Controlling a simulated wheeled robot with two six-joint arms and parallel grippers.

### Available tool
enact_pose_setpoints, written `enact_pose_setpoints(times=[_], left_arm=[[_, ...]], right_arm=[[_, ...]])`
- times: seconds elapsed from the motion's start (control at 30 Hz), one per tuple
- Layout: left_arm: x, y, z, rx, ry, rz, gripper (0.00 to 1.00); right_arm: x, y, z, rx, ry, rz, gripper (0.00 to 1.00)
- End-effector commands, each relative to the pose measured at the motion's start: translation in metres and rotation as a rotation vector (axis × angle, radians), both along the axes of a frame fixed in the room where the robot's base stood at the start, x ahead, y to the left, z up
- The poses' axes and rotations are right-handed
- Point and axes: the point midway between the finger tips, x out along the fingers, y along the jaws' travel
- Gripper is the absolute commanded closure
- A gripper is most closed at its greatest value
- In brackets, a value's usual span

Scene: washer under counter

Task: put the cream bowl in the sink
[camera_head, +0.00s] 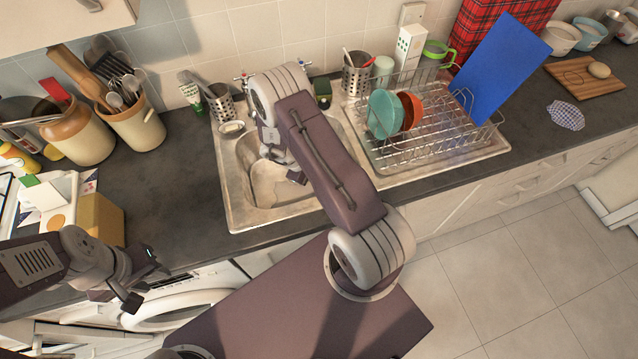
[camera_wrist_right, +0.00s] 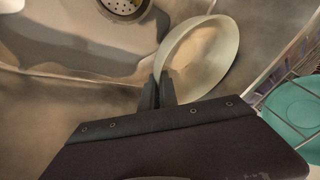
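The cream bowl (camera_wrist_right: 205,55) shows in the right wrist view, tilted, inside or over the metal sink (camera_wrist_right: 50,115). My right gripper (camera_wrist_right: 160,88) is shut on its near-left rim, with the two dark fingers close together. In the head view my right arm reaches over the sink (camera_head: 237,215) and hides the bowl and most of that gripper. I cannot tell whether the bowl touches the sink floor. My left gripper (camera_head: 143,280) is open and empty at lower left, in front of the counter by the washer.
A wire dish rack (camera_head: 430,150) with a teal bowl (camera_head: 384,114) and an orange bowl (camera_head: 411,110) stands right of the basin. A blue board (camera_head: 500,70) leans there. Utensil crocks (camera_head: 135,125) stand at left. The sink drain (camera_wrist_right: 124,6) shows in the wrist view.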

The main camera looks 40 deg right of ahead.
Motion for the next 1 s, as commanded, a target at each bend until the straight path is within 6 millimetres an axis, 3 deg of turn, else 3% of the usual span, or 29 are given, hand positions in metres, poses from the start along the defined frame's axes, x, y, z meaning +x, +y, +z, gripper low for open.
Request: enact_pose_setpoints(times=[0.2,0.43,0.83,0.9,1.0], left_arm=[[0.0,0.0,0.0,0.0,0.0,0.0,0.64],[0.0,0.0,0.001,0.0,0.0,0.0,0.64],[0.0,0.0,-0.003,0.0,0.0,0.0,0.64],[0.0,0.0,-0.001,0.0,0.0,0.0,0.64],[0.0,0.0,-0.001,0.0,0.0,0.0,0.64]], right_arm=[[0.0,0.0,-0.009,-0.001,0.0,-0.001,1.0],[0.0,0.0,-0.046,0.0,0.001,0.0,1.0],[0.001,0.0,-0.054,-0.001,-0.001,-0.001,1.0],[0.0,0.0,-0.052,-0.001,0.0,0.0,0.77],[0.0,0.0,-0.052,-0.001,0.0,0.0,0.75]])
